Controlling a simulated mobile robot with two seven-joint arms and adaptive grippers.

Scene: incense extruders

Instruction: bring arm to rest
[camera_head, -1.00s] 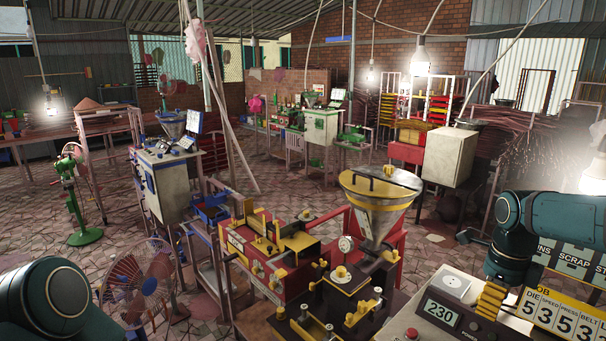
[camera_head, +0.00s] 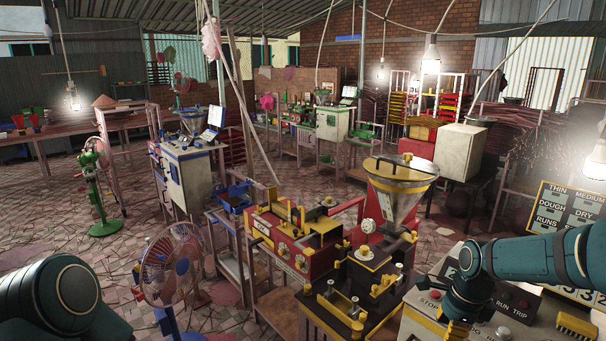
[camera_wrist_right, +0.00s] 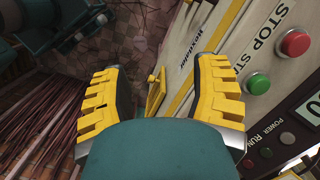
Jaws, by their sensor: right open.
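My right gripper (camera_wrist_right: 160,66) shows in the right wrist view with two yellow ridged fingers spread apart and nothing between them. It is beside the control console (camera_wrist_right: 252,40), whose buttons lie to the right. In the head view my right arm (camera_head: 525,258) reaches in from the right, its near end bent down over the console (camera_head: 418,312), covering part of it. My left arm (camera_head: 62,298) shows only as a rounded dark green link at the lower left. Its gripper is outside the view.
The extruder with a metal hopper (camera_head: 398,205) stands just left of the console. A standing fan (camera_head: 172,262) and a blue-topped machine (camera_head: 188,175) are farther left. Scoreboard panels (camera_head: 570,215) stand behind my right arm. Tiled floor is open in the middle.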

